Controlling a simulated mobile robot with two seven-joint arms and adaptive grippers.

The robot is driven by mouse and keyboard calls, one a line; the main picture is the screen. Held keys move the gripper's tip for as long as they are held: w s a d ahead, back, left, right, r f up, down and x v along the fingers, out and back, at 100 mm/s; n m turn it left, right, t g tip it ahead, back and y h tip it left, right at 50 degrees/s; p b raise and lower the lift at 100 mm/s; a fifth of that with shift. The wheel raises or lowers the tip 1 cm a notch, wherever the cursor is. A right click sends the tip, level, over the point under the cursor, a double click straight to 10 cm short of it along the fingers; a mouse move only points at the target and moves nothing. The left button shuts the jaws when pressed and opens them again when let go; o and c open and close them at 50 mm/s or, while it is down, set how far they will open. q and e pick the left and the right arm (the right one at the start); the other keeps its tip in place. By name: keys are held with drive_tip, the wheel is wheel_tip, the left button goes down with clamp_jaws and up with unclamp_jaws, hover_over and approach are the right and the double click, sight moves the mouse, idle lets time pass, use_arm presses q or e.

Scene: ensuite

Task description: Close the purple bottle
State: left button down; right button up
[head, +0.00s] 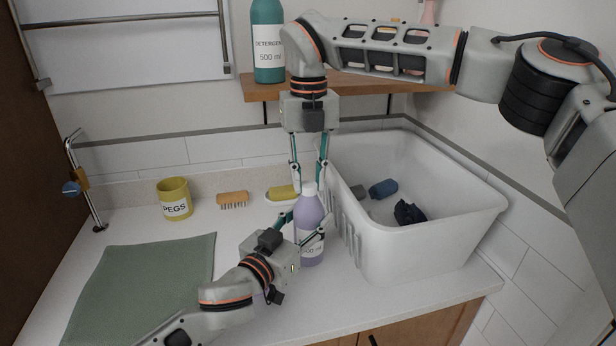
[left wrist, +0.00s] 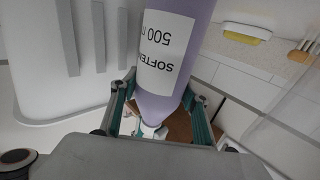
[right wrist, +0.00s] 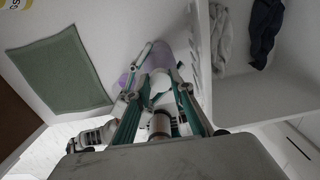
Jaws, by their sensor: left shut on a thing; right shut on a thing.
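The purple bottle (head: 309,228) stands upright on the white counter, left of the big white basin. Its label reads SOFTENER in part in the left wrist view (left wrist: 168,55). My left gripper (head: 304,226) is shut around the bottle's body from the front left. My right gripper (head: 308,178) points down from above, its fingers shut on the white cap (right wrist: 160,80) at the bottle's top. The cap also shows in the head view (head: 308,187), at the neck. The fingers partly hide the join, so I cannot tell how tightly it sits.
The white basin (head: 410,235) with dark cloths stands close on the right. A yellow PEGS cup (head: 174,199), a wooden brush (head: 232,198) and a yellow soap (head: 283,193) are behind to the left. A green cloth (head: 140,285) lies at left. A shelf (head: 340,86) holds a detergent bottle (head: 268,40).

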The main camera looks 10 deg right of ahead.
drive_tip(key=m, duration=0.5)
drive_tip(key=shift+d+m, duration=0.1)
drive_tip(key=shift+m, duration=0.2)
drive_tip(key=m, duration=0.7)
drive_tip(key=shift+s, duration=0.1)
drive_tip(key=m, duration=0.7)
drive_tip(key=shift+s, duration=0.1)
drive_tip(key=m, duration=0.6)
drive_tip(key=shift+m, duration=0.4)
drive_tip(key=o, duration=0.7)
drive_tip(key=shift+o, duration=0.2)
wheel_tip(320, 180, up, 12)
